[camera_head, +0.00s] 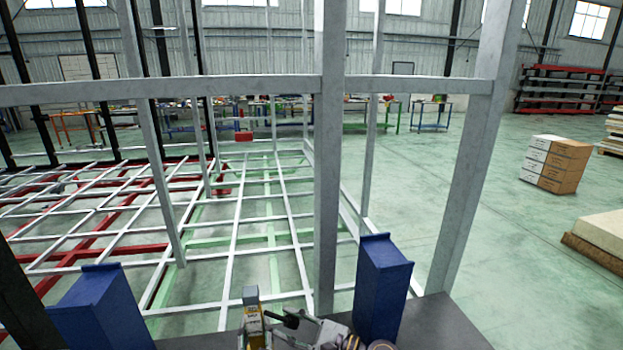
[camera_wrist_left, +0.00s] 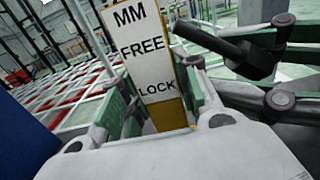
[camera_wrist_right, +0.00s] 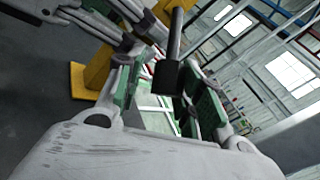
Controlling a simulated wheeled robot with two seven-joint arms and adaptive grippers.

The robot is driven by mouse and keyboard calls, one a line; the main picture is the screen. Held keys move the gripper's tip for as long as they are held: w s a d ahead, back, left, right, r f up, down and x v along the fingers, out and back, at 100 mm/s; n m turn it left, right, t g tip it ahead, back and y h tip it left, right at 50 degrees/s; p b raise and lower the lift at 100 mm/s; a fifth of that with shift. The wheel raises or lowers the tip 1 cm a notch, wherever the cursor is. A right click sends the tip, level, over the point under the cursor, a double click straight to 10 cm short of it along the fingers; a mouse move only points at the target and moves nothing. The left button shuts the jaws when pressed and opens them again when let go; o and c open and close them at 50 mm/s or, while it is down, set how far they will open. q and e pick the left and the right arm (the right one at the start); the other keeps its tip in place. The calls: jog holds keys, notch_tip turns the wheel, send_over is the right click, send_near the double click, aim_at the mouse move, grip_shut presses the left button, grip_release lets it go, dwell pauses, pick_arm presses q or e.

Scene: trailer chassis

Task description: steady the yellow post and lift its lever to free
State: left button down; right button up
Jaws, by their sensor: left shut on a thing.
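The yellow post (camera_head: 254,328) stands at the bottom middle of the head view. Its white label reads MM, FREE and LOCK in the left wrist view (camera_wrist_left: 144,50). My left gripper (camera_wrist_left: 165,105) is shut on the post, with green pads on either side of it. In the right wrist view the lever's block-shaped end (camera_wrist_right: 172,85) lies between the parted fingers of my right gripper (camera_wrist_right: 168,98). I cannot tell whether a pad touches it.
Blue blocks stand at left (camera_head: 100,312) and right (camera_head: 382,288) of the post. A grey upright (camera_head: 328,160) and crossbar (camera_head: 240,86) rise just behind it. The trailer frame (camera_head: 235,235) spreads beyond. Open floor lies to the right, with stacked boxes (camera_head: 556,163).

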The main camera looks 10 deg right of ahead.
jog(key=v, duration=1.1)
jog(key=w+a+r+n+t+y, duration=0.1)
jog(key=w+a+r+n+t, duration=0.15)
jog(key=r, duration=0.65)
jog(key=w+a+r+n+t+y, duration=0.1)
jog(key=w+a+r, duration=0.25)
jog(key=r, duration=0.55)
notch_tip(320, 180, up, 23)
jog(key=d+n+t+h, duration=0.2)
jog(key=n+t, duration=0.2)
jog(key=t, duration=0.5)
jog(key=shift+w+d, duration=0.2)
jog(key=shift+w, duration=0.25)
jog(key=o, duration=0.3)
jog(key=shift+f, duration=0.1)
